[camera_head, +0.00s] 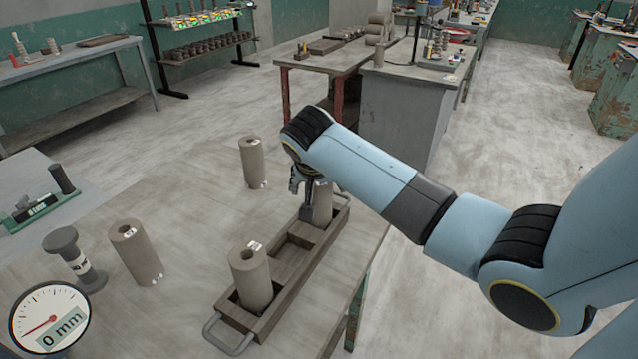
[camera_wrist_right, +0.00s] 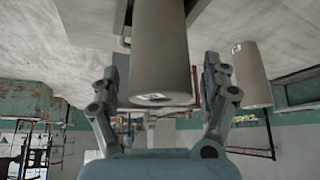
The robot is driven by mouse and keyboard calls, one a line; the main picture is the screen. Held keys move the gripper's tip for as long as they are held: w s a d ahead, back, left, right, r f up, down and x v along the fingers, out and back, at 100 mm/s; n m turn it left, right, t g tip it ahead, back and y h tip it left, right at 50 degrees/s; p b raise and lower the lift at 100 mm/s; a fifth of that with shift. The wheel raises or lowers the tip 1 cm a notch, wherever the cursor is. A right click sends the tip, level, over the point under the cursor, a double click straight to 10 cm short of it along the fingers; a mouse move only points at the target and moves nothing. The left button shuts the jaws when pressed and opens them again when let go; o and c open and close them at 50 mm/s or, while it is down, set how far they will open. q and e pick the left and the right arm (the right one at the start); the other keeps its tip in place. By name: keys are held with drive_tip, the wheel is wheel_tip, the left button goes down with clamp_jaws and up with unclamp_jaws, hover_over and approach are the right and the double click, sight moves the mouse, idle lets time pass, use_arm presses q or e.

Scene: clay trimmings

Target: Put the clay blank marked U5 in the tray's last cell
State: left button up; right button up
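A wooden tray (camera_head: 290,262) with metal handles lies along the table's right side. One grey clay blank (camera_head: 250,280) stands in its near cell, and the middle shows empty. Another blank (camera_head: 321,203) stands upright at its far end, partly hidden by my right gripper (camera_head: 306,200). In the right wrist view this blank (camera_wrist_right: 160,50) is between the spread fingers of my right gripper (camera_wrist_right: 165,85), with gaps on both sides. Two more blanks stand on the table, one behind the tray (camera_head: 253,162) and one to its left (camera_head: 136,252). Their small marks are unreadable. My left gripper is out of view.
A dark spool-shaped gauge (camera_head: 75,258) stands at the left, near a green-based device (camera_head: 40,207). A round dial (camera_head: 48,318) reading 0 mm shows at the lower left. The table (camera_head: 190,215) is bare between the loose blanks and tray.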

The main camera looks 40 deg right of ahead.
drive_tip(key=v, duration=1.2)
drive_tip(key=shift+r, duration=0.2)
drive_tip(key=shift+w, duration=0.1)
